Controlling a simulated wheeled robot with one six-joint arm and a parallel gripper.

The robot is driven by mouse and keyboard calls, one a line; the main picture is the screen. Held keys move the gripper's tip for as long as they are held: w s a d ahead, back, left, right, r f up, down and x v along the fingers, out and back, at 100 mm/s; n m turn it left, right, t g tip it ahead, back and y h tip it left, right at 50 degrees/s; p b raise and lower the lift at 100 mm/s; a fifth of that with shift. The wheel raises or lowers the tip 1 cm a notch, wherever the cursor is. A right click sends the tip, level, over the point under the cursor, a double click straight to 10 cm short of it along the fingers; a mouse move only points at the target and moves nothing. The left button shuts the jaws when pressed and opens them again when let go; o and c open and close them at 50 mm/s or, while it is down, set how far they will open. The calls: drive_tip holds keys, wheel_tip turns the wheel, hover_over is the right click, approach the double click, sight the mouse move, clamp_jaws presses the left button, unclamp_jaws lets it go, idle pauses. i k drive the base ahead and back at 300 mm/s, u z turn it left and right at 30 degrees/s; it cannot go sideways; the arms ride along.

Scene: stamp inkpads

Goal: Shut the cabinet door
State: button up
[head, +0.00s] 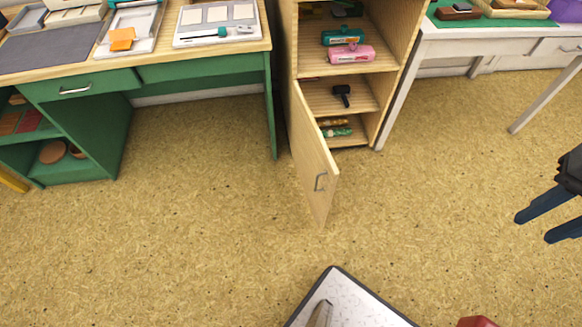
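The wooden cabinet (289,60) stands between the green desk and the white table. Its door (308,155) is hinged on the left and stands wide open, swung out toward me over the floor. The door's metal handle (320,182) is near its free edge. Inside the lower part are a small black item (342,94) and some green and yellow items (336,131). My gripper (540,224) is at the right edge, its two dark blue fingers apart and nothing between them. It is well to the right of the door and not touching it.
The green desk (200,73) is at the left, with trays and a mat on top. The white table (480,36) is at the right, one leg beside the cabinet. Teal (342,37) and pink (351,53) items sit on an upper shelf. The floor (430,190) between gripper and door is clear.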

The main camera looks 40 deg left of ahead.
sight(318, 172)
drive_tip(key=u, duration=1.6)
drive_tip(key=i, duration=0.5)
drive_tip(key=z, duration=0.05)
drive_tip(key=k, duration=0.35)
drive_tip(key=u, duration=0.6)
